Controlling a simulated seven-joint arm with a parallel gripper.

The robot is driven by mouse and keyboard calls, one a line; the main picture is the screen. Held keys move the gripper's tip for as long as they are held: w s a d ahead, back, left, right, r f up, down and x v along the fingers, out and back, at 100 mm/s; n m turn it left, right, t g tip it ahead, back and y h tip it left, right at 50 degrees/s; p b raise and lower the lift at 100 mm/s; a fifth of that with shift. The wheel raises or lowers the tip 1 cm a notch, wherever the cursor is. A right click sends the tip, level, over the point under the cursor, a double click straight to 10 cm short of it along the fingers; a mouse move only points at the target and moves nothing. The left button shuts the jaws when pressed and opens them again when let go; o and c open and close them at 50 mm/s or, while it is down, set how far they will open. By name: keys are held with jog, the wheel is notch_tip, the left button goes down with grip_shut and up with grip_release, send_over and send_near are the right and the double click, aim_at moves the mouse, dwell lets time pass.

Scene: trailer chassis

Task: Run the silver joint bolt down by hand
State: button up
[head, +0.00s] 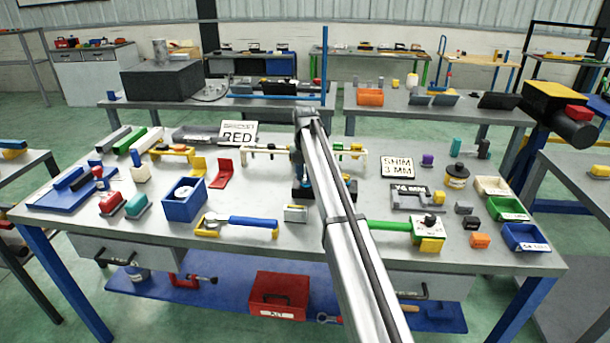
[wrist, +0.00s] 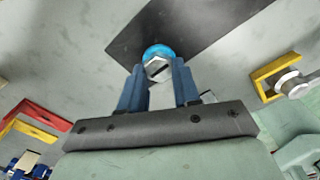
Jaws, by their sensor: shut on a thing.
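The silver joint bolt (wrist: 158,69) shows in the wrist view as a hex head with a dark slot. A bright blue ring (wrist: 157,50) shows behind its head, over a dark plate (wrist: 205,25). The blue fingers of my gripper (wrist: 159,82) are shut on the bolt head, one on each side. The bolt's shank and how deep it sits are hidden. In the head view my arm covers most of the spot, and I cannot make out the bolt there.
A red and yellow bracket (wrist: 38,120) lies left in the wrist view. Bare bench shows between things.

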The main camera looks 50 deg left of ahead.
jog(key=shift+c, duration=1.1)
